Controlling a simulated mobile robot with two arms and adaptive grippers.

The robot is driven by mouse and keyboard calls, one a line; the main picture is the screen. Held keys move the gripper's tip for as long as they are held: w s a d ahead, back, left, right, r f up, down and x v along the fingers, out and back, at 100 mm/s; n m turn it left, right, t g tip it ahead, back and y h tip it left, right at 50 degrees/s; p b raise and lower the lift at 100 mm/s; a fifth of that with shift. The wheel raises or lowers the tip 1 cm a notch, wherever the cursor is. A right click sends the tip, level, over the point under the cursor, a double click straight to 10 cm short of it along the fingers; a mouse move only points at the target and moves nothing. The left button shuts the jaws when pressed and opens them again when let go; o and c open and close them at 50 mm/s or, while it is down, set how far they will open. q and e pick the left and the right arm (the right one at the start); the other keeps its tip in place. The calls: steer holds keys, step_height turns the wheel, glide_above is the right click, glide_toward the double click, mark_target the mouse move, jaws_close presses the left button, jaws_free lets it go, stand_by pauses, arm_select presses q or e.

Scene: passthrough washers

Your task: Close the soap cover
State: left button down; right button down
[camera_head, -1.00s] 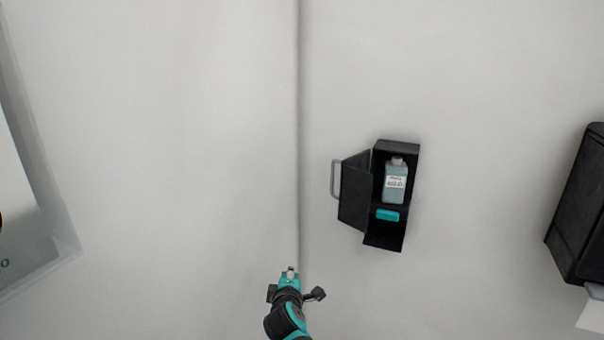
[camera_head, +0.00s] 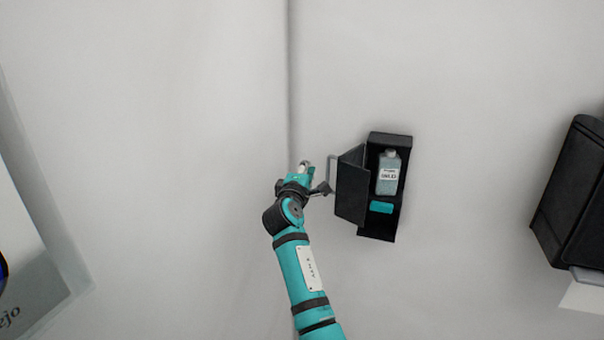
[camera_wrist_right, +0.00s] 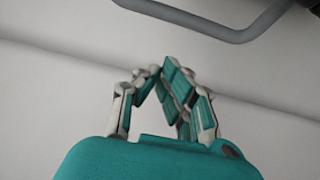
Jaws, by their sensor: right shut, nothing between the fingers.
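The black soap box (camera_head: 388,144) is on the wall right of the corner. Its black cover (camera_head: 352,187) stands swung open to the left, with a grey bar handle (camera_head: 331,170) on its outer side. Inside are a soap bottle (camera_head: 388,178) and a teal block (camera_head: 381,207). My right gripper (camera_head: 305,166) is shut and empty, just left of the handle. The right wrist view shows its closed fingers (camera_wrist_right: 165,75) with the grey handle (camera_wrist_right: 215,30) beyond them, apart from the fingertips. My left gripper is out of view.
A black dispenser (camera_head: 575,190) with white paper (camera_head: 585,292) hangs on the wall at the right. A pale framed panel (camera_head: 30,260) is at the left edge. The wall between the box and the dispenser is bare.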

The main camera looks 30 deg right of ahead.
steer(key=s+p, duration=0.1)
steer(key=s+d+p, duration=0.1)
steer(key=s, duration=0.1)
steer(key=shift+s+p, duration=0.3)
steer(key=shift+p, duration=0.05)
steer(key=shift+w+f, duration=0.1)
